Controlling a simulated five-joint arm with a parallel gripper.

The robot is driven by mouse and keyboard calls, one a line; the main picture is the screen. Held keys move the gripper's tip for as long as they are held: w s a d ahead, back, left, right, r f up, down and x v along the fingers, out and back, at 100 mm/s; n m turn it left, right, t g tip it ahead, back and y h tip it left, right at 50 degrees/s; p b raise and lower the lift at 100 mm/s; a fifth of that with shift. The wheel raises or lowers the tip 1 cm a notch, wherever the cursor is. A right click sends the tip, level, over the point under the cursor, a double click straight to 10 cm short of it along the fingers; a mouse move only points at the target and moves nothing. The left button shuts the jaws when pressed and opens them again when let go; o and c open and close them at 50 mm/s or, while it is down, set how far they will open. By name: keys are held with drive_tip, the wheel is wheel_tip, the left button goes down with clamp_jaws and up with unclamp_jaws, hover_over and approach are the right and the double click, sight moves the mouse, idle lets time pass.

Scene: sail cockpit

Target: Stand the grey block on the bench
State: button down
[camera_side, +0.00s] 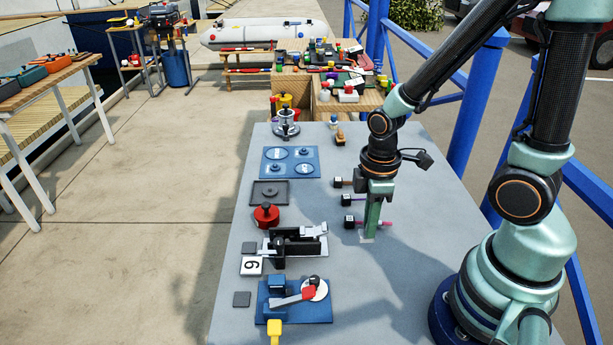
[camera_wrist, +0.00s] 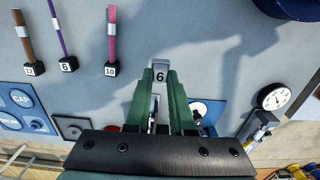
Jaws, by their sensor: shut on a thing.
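My gripper (camera_side: 371,222) points straight down over the middle right of the grey bench (camera_side: 400,290). The block sticks out a little past the fingertips. In the side view only a pale edge of the block (camera_side: 367,240) shows below the fingers, at or just above the bench top. I cannot tell whether it touches. The fingers hide the rest of the block.
Small numbered blocks with coloured rods (camera_side: 348,222) lie close to the left of my gripper.

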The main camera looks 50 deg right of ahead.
drive_tip(key=shift+f, duration=2.1)
drive_tip(key=c, duration=0.8)
unclamp_jaws()
drive_tip(key=shift+f, duration=0.15)
wheel_tip(320, 180, up, 12)
drive_tip(key=shift+r, duration=0.1)
drive_tip(key=shift+w+a+r+m+t, duration=0.1)
drive_tip(key=shift+w+r+m+t, duration=0.7)
drive_tip(key=shift+r+m, duration=0.85)
drive_tip(key=shift+w+a+r+m+t, duration=0.1)
drive_tip(key=shift+w+r+m+t, duration=0.25)
drive_tip(key=shift+r+m+t, duration=1.25)
drive_tip(key=shift+w+a+r+m+t, duration=0.1)
drive_tip(key=shift+w+r+m+t, duration=0.4)
drive_tip(key=shift+r+m, duration=1.25)
drive_tip(key=shift+w+r+n, duration=0.1)
drive_tip(key=shift+r+n, duration=0.35)
drive_tip(key=shift+n, duration=0.05)
